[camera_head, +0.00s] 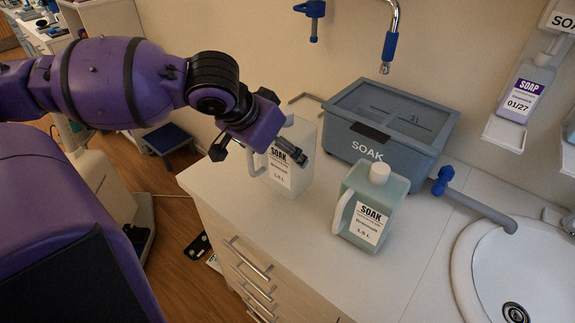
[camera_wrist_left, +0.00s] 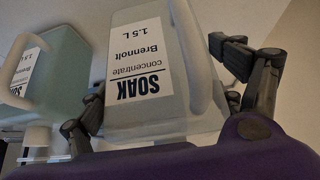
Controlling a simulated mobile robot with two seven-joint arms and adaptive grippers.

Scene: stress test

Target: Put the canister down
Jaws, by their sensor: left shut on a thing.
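My left gripper (camera_head: 255,150) is shut on a pale white SOAK canister (camera_head: 297,178), labelled 1.5 L, near the back left part of the counter. In the left wrist view the canister (camera_wrist_left: 140,62) sits between the two fingers, its label upside down. Its handle shows on the left in the head view. It looks upright. I cannot tell surely whether its base touches the counter. My gripper and wrist hide its top. My right gripper is not in view.
A greenish SOAK canister (camera_head: 382,186) with a white cap stands to the right. A sink (camera_head: 470,265) is at right. The counter's (camera_head: 315,235) front left part is bare, above drawers.

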